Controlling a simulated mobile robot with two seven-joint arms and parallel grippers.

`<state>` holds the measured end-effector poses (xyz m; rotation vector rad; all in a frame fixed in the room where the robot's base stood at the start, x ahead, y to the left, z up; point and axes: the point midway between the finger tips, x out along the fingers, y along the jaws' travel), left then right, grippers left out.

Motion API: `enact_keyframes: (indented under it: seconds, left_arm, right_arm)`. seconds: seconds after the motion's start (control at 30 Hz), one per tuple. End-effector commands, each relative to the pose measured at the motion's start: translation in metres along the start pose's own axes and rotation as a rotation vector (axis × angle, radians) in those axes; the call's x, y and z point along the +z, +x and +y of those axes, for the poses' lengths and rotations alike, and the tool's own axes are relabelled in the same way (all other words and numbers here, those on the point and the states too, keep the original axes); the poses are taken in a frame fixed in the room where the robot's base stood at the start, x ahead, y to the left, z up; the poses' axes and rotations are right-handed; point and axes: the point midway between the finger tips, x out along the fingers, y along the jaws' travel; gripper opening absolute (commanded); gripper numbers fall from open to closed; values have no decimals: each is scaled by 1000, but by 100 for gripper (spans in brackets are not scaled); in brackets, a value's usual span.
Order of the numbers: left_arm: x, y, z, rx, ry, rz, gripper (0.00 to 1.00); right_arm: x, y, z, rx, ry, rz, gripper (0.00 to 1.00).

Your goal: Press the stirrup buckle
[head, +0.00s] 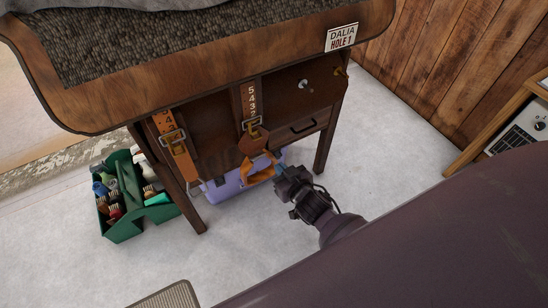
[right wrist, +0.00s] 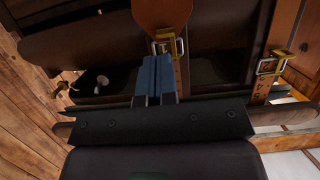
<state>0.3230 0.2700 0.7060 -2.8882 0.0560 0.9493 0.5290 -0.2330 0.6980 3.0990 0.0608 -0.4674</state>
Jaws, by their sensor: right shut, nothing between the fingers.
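The middle stirrup strap hangs from the front of a wooden stand, with a metal buckle (head: 250,126) below its number marks. A brown leather flap (head: 253,141) and an orange stirrup (head: 260,173) hang below it. My right gripper (head: 281,171) is shut and empty, near the stirrup and below and right of the buckle. In the right wrist view, the blue fingers (right wrist: 155,62) point toward the buckle (right wrist: 166,42), partly covering the strap; whether they touch cannot be told. A second strap at the left bears another buckle (head: 172,137). My left gripper is not in view.
A purple box (head: 226,187) stands under the stand, behind the stirrup. A green tote (head: 124,222) with brushes stands at the left. A brass hook (head: 341,72) and a drawer (head: 299,130) are to the right.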

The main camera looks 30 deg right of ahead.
Motion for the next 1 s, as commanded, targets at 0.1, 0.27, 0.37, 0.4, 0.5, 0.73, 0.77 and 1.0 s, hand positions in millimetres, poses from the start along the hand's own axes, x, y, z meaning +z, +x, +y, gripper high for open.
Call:
enact_keyframes:
  seconds: [0.1, 0.27, 0.37, 0.4, 0.5, 0.73, 0.77, 1.0]
  left_arm:
    - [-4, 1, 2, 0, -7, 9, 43]
    - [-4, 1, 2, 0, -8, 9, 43]
    - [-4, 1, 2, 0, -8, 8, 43]
    - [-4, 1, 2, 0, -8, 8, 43]
    - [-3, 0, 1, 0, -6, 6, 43]
    - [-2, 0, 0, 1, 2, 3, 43]
    - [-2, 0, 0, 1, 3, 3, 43]
    - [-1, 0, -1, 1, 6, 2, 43]
  right_arm:
    - [9, -18, 0, 1, 2, -1, 0]
    - [18, -34, 0, 1, 1, -2, 0]
    - [20, -38, 0, 0, 1, 0, 0]
    - [21, -40, 0, 0, 1, 0, 0]
    - [22, -41, 0, 0, 0, 0, 0]
    - [22, -41, 0, 0, 0, 0, 0]
    - [22, -41, 0, 0, 0, 0, 0]
    - [22, -41, 0, 0, -2, 0, 0]
